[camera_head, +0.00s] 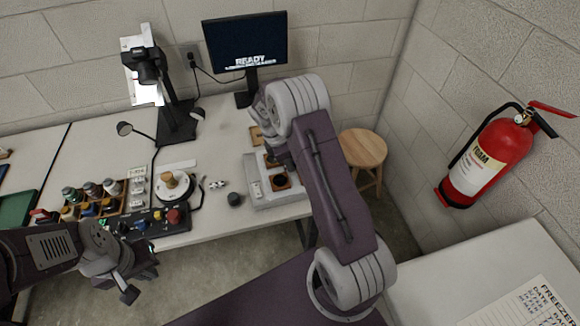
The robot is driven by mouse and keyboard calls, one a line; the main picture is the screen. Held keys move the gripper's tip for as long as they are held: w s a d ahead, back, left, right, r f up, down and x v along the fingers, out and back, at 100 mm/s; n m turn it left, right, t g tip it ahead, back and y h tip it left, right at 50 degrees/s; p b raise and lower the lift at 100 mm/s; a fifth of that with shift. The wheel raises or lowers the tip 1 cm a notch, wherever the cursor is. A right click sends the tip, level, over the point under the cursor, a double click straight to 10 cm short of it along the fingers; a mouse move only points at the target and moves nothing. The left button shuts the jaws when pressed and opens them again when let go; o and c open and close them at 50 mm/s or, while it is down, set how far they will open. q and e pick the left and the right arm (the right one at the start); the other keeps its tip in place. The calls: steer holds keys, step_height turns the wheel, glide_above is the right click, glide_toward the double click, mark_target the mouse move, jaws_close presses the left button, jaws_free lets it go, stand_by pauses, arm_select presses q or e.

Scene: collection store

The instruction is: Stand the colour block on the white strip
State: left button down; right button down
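A pale white strip (177,166) lies on the table just behind the round turntable (174,186); I take it as the white strip. A small white piece with dark marks (217,184) lies right of the turntable. I cannot tell whether it is the colour block, and I make out no other clear candidate. My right arm reaches over the table's right part. Its gripper (270,143) is above the back of a light grey box, and its fingertips are hard to make out. My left gripper (132,281) hangs in front of the table's front edge, and its finger gap is unclear.
A camera stand (178,122) and a monitor (247,45) stand at the back. A rack of bottles (95,198) and a control panel (155,222) are at the left front. The light grey box (262,190) and a dark knob-like piece (234,199) are right of centre. A stool (362,148) stands beyond.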

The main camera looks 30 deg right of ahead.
step_height(320, 180, up, 4)
steer(key=shift+w+r, duration=0.1)
steer(key=shift+r, duration=0.15)
steer(key=s+d+r, duration=0.5)
steer(key=s+r, duration=0.1)
steer(key=s, duration=0.4)
steer(key=shift+s+d+r, duration=0.15)
steer(key=shift+s+r, duration=0.15)
steer(key=shift+s, duration=0.1)
